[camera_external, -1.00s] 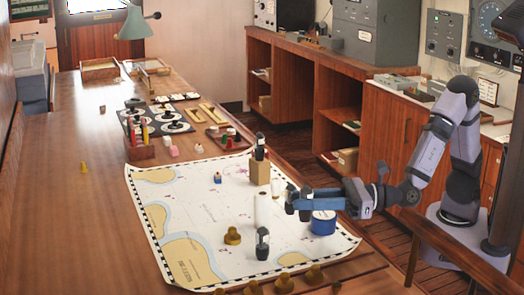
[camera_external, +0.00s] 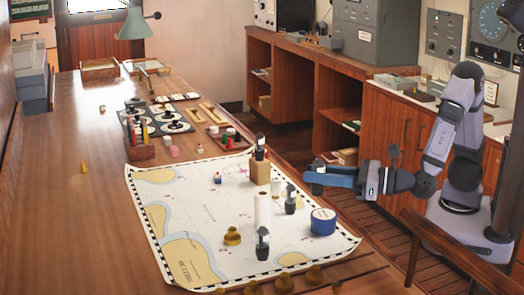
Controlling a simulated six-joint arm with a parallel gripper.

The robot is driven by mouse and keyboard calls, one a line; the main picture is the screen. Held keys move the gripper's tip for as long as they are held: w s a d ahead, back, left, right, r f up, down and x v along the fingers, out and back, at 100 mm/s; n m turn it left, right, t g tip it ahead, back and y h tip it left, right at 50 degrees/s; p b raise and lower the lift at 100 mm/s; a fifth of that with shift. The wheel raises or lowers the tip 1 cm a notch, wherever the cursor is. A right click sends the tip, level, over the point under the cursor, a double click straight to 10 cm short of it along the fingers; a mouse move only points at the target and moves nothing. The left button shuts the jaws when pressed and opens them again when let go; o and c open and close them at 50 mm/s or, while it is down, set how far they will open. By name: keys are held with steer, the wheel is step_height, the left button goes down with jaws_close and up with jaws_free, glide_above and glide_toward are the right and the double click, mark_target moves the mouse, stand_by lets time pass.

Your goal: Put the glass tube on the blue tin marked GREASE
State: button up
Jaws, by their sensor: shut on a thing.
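I cannot make out the glass tube for sure. The tin's GREASE marking is not readable.
Near the tin stand a dark-topped bottle (camera_external: 290,199), a small pale cup (camera_external: 276,190), a white cylinder (camera_external: 262,209), another dark-topped bottle (camera_external: 262,244) and a brass piece (camera_external: 232,236). A wooden block (camera_external: 260,170) stands behind. The chart's left part is mostly clear.

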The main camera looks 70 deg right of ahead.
steer(key=d+m+h, duration=0.3)
steer(key=d+h, duration=0.2)
steer(key=d, duration=0.2)
glide_above(325, 214)
steer(key=shift+m+h, duration=0.3)
steer(key=shift+f, duration=4.7)
steer(key=shift+f, duration=0.15)
steer(key=o, duration=1)
steer(key=shift+r, duration=0.25)
steer(key=s, duration=0.4)
steer(key=s+a+b, duration=0.1)
steer(key=s, duration=0.2)
steer(key=s+a+b, duration=0.1)
steer(key=s, duration=0.3)
steer(key=shift+s+a+f, duration=0.1)
steer(key=shift+s+a, duration=0.1)
steer(key=shift+s, duration=0.15)
